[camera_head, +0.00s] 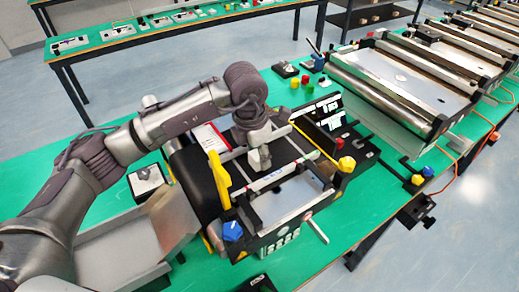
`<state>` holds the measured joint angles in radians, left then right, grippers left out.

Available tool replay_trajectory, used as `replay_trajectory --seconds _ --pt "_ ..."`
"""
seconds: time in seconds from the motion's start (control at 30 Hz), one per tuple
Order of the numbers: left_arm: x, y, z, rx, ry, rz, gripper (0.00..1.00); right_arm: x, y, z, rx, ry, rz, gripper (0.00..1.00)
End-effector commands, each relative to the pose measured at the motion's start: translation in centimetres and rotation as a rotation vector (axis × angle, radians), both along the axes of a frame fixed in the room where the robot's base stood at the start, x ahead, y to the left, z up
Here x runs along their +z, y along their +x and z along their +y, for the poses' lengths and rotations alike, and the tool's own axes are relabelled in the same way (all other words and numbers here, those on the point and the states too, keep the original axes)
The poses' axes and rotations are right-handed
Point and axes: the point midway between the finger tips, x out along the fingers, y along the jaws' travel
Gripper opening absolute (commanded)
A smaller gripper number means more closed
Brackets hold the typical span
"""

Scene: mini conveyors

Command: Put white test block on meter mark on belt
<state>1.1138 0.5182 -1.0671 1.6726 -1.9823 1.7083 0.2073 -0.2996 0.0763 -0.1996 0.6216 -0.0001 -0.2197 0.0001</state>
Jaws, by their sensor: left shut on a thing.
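My left gripper (260,160) points down over the mini conveyor in the middle of the green table. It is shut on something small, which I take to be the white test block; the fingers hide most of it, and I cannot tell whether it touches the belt. The black belt (195,180) shows left of the gripper, curving over the conveyor's end. The meter mark cannot be made out, and the gripper and arm cover part of the belt. My right gripper is not in view.
A yellow upright piece (219,180) stands close left of the gripper. A larger conveyor (400,75) stands at the right. Bare green table (365,205) lies front right.

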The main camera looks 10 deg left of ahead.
Motion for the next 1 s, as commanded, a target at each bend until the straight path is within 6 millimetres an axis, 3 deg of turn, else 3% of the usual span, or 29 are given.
replay_trajectory --seconds 0.37,0.4,0.53,0.93,1.0 --pt "-0.6 0.0 0.0 0.0 0.0 -0.001 0.05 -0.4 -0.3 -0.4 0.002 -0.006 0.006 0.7" --pt "-0.6 0.0 0.0 0.0 0.0 -0.001 0.42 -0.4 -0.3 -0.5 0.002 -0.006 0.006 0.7" --pt "-0.5 0.0 0.0 0.0 -0.001 -0.001 0.64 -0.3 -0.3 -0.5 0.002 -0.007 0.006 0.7" --pt "0.1 0.0 0.0 0.0 -0.001 -0.001 0.66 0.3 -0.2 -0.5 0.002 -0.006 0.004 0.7" --pt "0.5 0.0 0.1 0.0 -0.001 -0.005 0.66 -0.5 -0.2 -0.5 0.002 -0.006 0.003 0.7"
